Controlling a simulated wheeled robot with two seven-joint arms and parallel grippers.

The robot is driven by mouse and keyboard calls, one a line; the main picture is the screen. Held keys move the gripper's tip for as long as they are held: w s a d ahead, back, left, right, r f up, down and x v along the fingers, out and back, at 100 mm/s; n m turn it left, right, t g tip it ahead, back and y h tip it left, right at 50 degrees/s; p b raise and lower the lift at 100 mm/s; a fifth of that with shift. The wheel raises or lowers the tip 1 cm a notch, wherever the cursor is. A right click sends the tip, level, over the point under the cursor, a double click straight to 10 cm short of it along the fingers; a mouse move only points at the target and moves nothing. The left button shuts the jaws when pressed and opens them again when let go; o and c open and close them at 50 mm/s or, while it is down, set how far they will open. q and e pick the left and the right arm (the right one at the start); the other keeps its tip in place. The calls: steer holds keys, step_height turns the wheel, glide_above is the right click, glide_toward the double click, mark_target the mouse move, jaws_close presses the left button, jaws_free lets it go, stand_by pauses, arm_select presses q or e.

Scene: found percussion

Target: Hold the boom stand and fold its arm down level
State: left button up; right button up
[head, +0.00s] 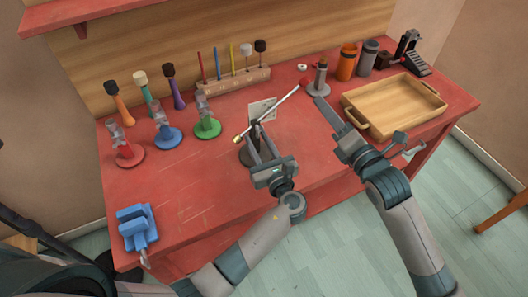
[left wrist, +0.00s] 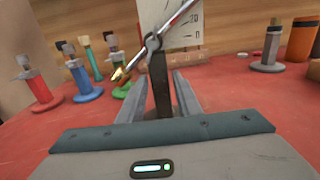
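The boom stand has a dark upright post (left wrist: 159,85) on a dark round base (head: 246,157). Its thin silver boom arm (head: 275,107) slants up to the right from a brass end (head: 237,139) to a red ball (head: 304,83); it is tilted, not level. My left gripper (head: 258,139) has its fingers on either side of the post, below the arm joint. In the left wrist view its fingers look spread with a slight gap to the post. My right gripper (head: 320,102) is by the grey-based stand, seen nearly edge-on, so its opening is unclear.
A white marked card (head: 263,108) stands behind the boom. Red, blue (head: 167,137) and green-based (head: 207,127) stands are left, with a blue clamp (head: 137,227) at the front. A wooden tray (head: 362,125), orange (head: 347,62) and grey cylinders are right. A mallet rack (head: 238,80) is behind.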

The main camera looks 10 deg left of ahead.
arm_select(q)
steer(key=x, duration=0.6)
steer(key=shift+w+a, duration=0.15)
jaws_close()
stand_by(0.8)
arm_select(e)
steer(key=shift+o, duration=0.7)
steer(key=shift+x, duration=2.15)
